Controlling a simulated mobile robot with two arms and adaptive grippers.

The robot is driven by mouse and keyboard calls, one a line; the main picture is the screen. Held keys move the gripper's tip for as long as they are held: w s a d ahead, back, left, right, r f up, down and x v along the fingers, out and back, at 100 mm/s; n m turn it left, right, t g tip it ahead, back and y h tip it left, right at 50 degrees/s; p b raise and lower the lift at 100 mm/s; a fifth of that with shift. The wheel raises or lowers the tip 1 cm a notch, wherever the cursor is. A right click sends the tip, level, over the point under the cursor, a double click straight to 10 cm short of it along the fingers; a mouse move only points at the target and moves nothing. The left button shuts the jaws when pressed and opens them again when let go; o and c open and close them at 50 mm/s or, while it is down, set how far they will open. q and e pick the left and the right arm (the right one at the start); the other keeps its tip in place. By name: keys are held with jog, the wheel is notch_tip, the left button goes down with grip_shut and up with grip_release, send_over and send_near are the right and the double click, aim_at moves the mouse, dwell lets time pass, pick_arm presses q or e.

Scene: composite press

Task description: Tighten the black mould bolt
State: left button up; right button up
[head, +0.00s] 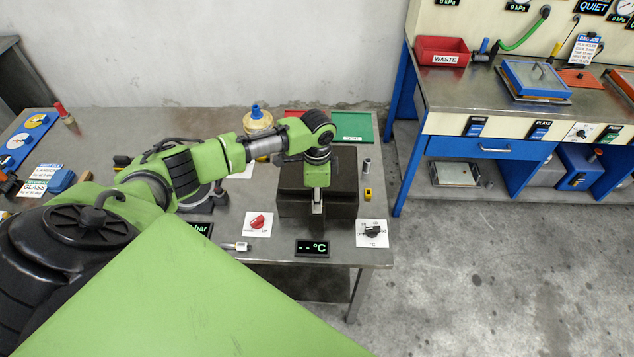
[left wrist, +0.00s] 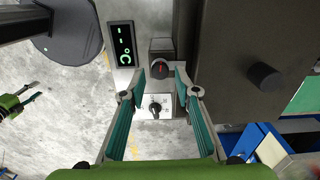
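My left gripper (head: 317,208) points down at the near side of a dark mould block (head: 340,190). In the left wrist view its two fingers (left wrist: 159,82) are spread apart. A small dark square piece with a round head and red mark (left wrist: 161,68) shows between and just beyond the fingertips; it looks like the mould bolt. I cannot tell whether the fingers touch it. The mould block (left wrist: 225,50) fills the right of this view, with a black cylinder (left wrist: 265,76) on it. My right gripper (left wrist: 33,94) is small at the left edge, its fingers apart, well away.
A °C display (head: 312,248) and a dial plate (head: 373,233) lie near the table's front edge. A red-knob plate (head: 257,223) is left of the block. A metal cylinder (head: 367,164) and a yellow item (head: 368,194) stand right of it. A second bench holds a red waste bin (head: 442,51).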

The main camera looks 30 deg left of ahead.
pick_arm(q)
jog(key=n, duration=0.3)
jog(key=shift+f+b, duration=0.65)
jog(key=shift+f, duration=0.55)
jog(key=c, duration=0.8)
